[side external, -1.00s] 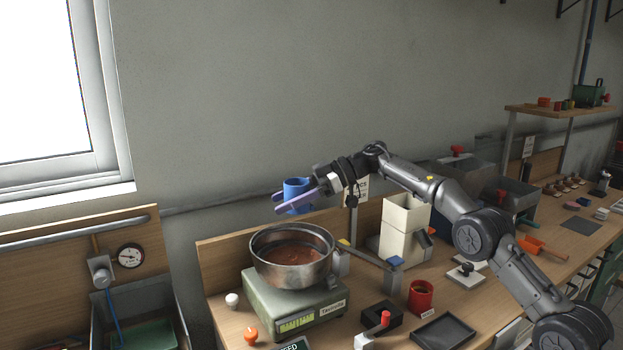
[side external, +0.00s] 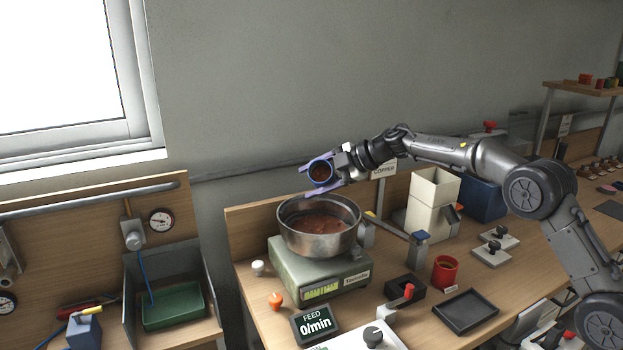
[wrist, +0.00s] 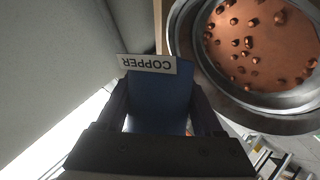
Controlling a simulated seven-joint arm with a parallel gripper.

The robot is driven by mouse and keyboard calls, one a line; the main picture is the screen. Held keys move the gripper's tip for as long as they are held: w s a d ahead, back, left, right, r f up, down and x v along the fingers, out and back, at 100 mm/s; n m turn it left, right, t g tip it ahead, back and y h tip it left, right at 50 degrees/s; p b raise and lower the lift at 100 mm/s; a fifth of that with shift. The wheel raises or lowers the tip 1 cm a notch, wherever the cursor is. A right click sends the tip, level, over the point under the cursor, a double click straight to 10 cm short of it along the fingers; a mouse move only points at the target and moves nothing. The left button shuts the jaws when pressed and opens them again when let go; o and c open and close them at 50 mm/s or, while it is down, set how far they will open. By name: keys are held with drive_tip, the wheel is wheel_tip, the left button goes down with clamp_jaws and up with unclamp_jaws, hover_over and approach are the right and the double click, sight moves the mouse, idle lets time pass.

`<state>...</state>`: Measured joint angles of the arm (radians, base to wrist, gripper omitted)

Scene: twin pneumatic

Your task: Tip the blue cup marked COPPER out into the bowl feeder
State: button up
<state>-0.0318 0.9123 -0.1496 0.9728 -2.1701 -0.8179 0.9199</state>
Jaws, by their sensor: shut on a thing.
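My gripper (side external: 322,177) is shut on the blue cup (side external: 309,174) and holds it above the bowl feeder. The cup is tilted, with its mouth turned toward the side camera, and brown contents show inside. In the wrist view the blue cup (wrist: 158,100) sits between the fingers, and its COPPER label (wrist: 147,64) reads upside down. The steel bowl feeder (side external: 290,240) stands on a green base. It holds a copper-brown layer, and in the wrist view the bowl (wrist: 188,60) has several small copper pieces in it.
A red cup (side external: 445,272) and a black tray (side external: 465,310) are on the bench. A FEED display (side external: 316,322) reads 0/min at the front.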

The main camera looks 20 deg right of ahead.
sight(313, 164)
drive_tip(key=shift+w+d+f+n+t+h, duration=0.2)
drive_tip(key=shift+n+t+h, duration=0.15)
drive_tip(key=shift+n+t, duration=0.15)
drive_tip(key=shift+w+d+f+n+t+h, duration=0.1)
drive_tip(key=shift+f+n+t+h, duration=0.1)
drive_tip(key=shift+n+t+h, duration=0.25)
drive_tip(key=shift+s+a+r+n+t+h, duration=0.15)
drive_tip(key=shift+n+t+h, duration=0.05)
drive_tip(key=shift+n+t, duration=0.55)
drive_tip(key=shift+s+a+r+n+t+h, duration=0.1)
drive_tip(key=shift+a+r+n+t+h, duration=0.1)
drive_tip(key=shift+n+t, duration=0.45)
drive_tip(key=shift+n, duration=0.25)
drive_tip(key=shift+s+a+r+n+t+h, duration=0.1)
drive_tip(key=shift+r+n+t+h, duration=0.05)
drive_tip(key=shift+n+t, duration=0.45)
drive_tip(key=shift+s+a+r+n+t+h, duration=0.1)
drive_tip(key=shift+n+t+h, duration=0.05)
drive_tip(key=shift+n+t, duration=0.4)
drive_tip(key=shift+d, duration=0.1)
idle(0.8)
drive_tip(key=shift+r, duration=2.55)
